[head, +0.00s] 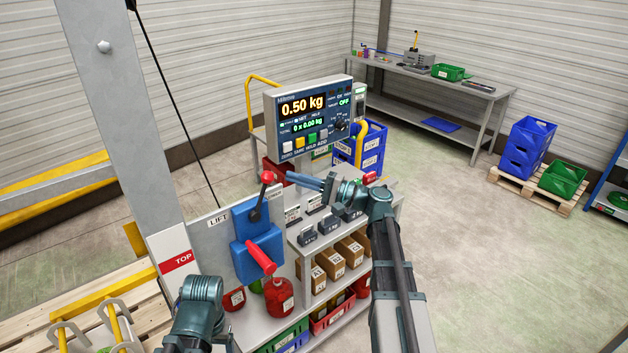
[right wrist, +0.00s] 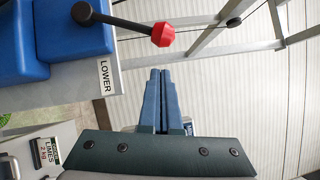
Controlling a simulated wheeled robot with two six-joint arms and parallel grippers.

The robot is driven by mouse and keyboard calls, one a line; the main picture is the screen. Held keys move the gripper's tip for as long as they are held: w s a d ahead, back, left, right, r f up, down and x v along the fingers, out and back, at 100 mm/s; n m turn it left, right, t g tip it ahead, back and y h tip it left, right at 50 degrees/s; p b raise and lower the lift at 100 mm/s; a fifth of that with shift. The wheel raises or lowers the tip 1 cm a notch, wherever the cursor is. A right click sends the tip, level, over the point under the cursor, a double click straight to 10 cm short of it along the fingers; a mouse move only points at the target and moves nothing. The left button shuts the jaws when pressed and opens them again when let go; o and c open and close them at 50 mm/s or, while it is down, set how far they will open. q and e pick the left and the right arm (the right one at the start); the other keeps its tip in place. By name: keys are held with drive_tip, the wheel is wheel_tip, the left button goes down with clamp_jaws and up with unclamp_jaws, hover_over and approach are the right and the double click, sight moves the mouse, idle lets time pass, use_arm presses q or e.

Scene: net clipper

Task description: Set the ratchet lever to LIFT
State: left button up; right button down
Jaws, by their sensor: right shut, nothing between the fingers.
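The ratchet lever (head: 260,205) is a black rod with a red knob (head: 267,177) on a blue ratchet housing (head: 257,250). It stands up, tilted a little right toward the LOWER label (head: 273,194); the LIFT label (head: 218,219) is on the left of the plate. In the right wrist view, the red knob (right wrist: 163,35) is ahead of the fingertips with a gap, near the LOWER label (right wrist: 105,77). My right gripper (head: 289,176) is shut and empty, right of the knob; its fingers (right wrist: 160,72) are together. My left gripper's fingers are out of view.
A red crank handle (head: 260,258) sticks out of the housing. A scale display (head: 308,117) stands behind my right gripper. A grey post (head: 118,120) rises at the left.

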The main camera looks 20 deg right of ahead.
sight(262, 177)
drive_tip(key=shift+s+a+r, duration=0.15)
drive_tip(key=shift+a+r, duration=0.05)
drive_tip(key=shift+a, duration=0.5)
drive_tip(key=shift+s+a+r, duration=0.1)
drive_tip(key=shift+a+r, duration=0.05)
drive_tip(key=shift+a, duration=0.5)
drive_tip(key=shift+p, duration=0.3)
drive_tip(key=a+r+n+h+p, duration=0.1)
drive_tip(key=a+p, duration=0.1)
drive_tip(key=p, duration=0.1)
drive_tip(key=s+a+r+n+g+p, duration=0.1)
drive_tip(key=a+n+p, duration=0.1)
drive_tip(key=p, duration=0.1)
drive_tip(key=s+a+r+n+g+h+p, duration=0.1)
drive_tip(key=a+n+p, duration=0.1)
drive_tip(key=p, duration=0.2)
drive_tip(key=shift+s+a+r+h, duration=0.2)
drive_tip(key=shift+a+r+h, duration=0.1)
drive_tip(key=shift+a, duration=0.05)
drive_tip(key=a, duration=0.2)
drive_tip(key=s+a, duration=0.1)
drive_tip(key=shift+a+f, duration=0.1)
drive_tip(key=shift+a, duration=0.25)
drive_tip(key=shift+s+a, duration=0.1)
